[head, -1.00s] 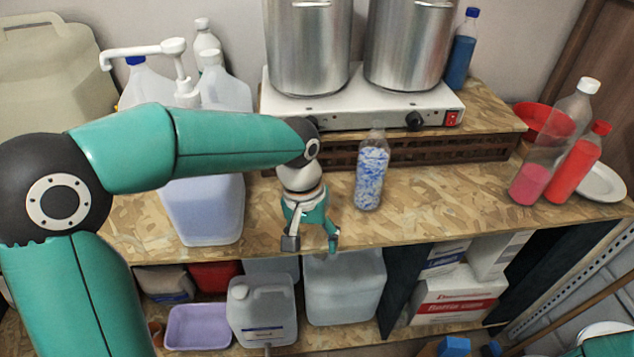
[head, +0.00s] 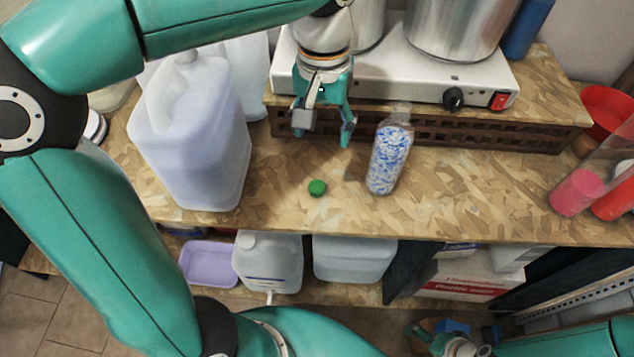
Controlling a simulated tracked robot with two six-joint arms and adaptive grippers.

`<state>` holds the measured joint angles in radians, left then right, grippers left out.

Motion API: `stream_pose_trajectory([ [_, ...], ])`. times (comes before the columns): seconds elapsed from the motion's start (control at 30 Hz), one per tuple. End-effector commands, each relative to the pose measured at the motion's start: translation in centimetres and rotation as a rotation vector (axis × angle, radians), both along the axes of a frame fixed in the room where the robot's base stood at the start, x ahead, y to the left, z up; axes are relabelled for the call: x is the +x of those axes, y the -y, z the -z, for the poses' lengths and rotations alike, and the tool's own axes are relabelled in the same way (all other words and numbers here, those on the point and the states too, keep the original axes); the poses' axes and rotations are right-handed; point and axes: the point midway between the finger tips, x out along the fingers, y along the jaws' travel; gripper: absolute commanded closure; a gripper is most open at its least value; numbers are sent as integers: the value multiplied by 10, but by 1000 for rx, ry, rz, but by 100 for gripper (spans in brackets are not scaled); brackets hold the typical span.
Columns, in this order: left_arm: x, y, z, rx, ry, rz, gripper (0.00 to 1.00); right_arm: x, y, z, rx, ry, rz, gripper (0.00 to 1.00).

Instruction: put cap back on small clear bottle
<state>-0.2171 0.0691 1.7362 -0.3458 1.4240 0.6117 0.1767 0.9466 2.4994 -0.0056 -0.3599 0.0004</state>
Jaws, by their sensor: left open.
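The small clear bottle (head: 389,158) stands upright on the wooden bench, filled with blue and white granules. Its clear neck (head: 402,108) shows no cap on it. A small green cap (head: 317,187) lies on the bench to the left of the bottle's base. My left gripper (head: 324,133) is open and empty, fingers pointing down. In the picture it is above the cap and left of the bottle's neck, apart from both. My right gripper (head: 451,343) is at the bottom right edge, partly cut off; its fingers are unclear.
A large translucent jug (head: 195,140) stands left of the cap. A white hotplate (head: 470,85) with steel pots sits on a raised wooden shelf behind. A pink-filled container (head: 577,192) is at right. Bench around the cap is clear.

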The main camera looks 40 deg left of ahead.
Motion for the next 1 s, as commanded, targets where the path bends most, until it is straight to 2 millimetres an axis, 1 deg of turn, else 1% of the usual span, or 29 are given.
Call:
stream_pose_trajectory([
  [0.17,-1,0,30,0,-5,0,35,0,0,1,0,0,0,9],
  [0.4,-2,-1,82,1,-7,0,35,0,0,1,0,1,0,9],
  [0.53,-1,-1,101,0,-4,-1,35,0,0,0,0,1,0,9],
  [0.6,-1,-1,107,0,-2,0,35,0,0,0,0,1,0,9],
  [0.7,-1,-1,111,0,-1,1,35,0,0,0,0,1,0,9],
  [1.0,-1,-1,111,0,0,1,35,0,0,0,0,1,0,9],
])
